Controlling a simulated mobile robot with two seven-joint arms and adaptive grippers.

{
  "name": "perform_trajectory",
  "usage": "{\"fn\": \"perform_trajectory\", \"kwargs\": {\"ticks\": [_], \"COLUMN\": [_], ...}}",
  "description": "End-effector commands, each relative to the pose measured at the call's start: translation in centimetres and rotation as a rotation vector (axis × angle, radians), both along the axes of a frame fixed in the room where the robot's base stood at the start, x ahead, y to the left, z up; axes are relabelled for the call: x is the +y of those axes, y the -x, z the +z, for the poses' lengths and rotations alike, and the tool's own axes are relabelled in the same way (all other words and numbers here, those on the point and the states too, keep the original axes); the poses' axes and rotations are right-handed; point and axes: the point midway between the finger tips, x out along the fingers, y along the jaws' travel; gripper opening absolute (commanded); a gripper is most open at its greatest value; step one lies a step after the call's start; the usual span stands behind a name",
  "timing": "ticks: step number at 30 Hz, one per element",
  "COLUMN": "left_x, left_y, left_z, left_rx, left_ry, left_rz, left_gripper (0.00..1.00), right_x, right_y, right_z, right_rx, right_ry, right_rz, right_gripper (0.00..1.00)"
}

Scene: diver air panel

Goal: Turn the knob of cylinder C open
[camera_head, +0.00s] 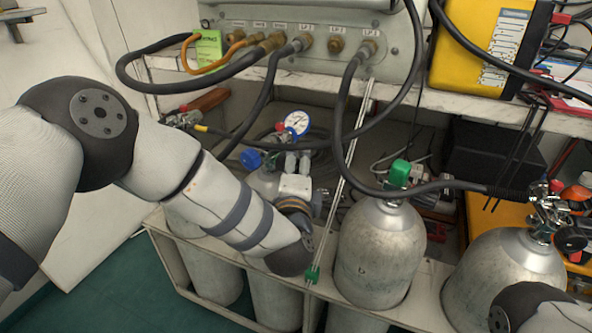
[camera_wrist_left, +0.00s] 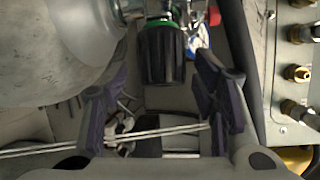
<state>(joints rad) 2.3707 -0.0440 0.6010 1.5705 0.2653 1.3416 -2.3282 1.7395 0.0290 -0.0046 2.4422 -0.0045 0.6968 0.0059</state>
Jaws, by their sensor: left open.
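My left gripper (camera_wrist_left: 160,80) is open in the left wrist view, with one dark finger on each side. A black knob with a green band (camera_wrist_left: 162,52) lies ahead, between the finger lines, with nothing gripped. In the head view my left arm reaches down among the grey cylinders, and its hand is mostly hidden behind my wrist. A green-topped valve knob (camera_head: 400,172) sits on the middle grey cylinder (camera_head: 380,250). A blue knob (camera_head: 250,160) and a round gauge (camera_head: 297,122) are left of it. No letter C is readable. My right gripper is out of view.
Hoses hang from the panel (camera_head: 345,65) with brass fittings and cross near the valves. Another cylinder (camera_head: 505,270) with a metal valve (camera_head: 548,208) stands right. A yellow case (camera_head: 480,50) is on the shelf.

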Motion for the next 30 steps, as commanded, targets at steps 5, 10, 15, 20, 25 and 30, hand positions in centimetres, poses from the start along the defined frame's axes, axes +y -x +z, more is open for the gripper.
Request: {"fn": "perform_trajectory", "kwargs": {"ticks": [5,10,15,20,25,30], "left_x": [0.05,0.04,0.04,0.03,-0.07,-0.12], "left_y": [-0.54,-0.5,-0.48,-0.46,-0.42,-0.44], "left_z": [0.03,0.07,0.05,0.04,0.14,0.16], "left_rx": [-0.002,-0.002,-0.002,-0.002,-0.03,-0.105], "left_ry": [0.0,0.0,0.001,0.002,0.018,0.067], "left_rz": [0.0,0.0,0.0,0.0,-0.002,-0.002], "left_gripper": [0.54,0.45,0.06,0.04,0.04,0.04], "right_x": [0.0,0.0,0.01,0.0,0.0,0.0], "right_y": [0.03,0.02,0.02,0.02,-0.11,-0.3], "right_z": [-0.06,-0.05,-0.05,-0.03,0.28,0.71], "right_rx": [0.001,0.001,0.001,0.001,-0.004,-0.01], "right_ry": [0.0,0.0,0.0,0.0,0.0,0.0], "right_rz": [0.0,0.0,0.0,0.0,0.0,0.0], "right_gripper": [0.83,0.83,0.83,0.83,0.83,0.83]}}
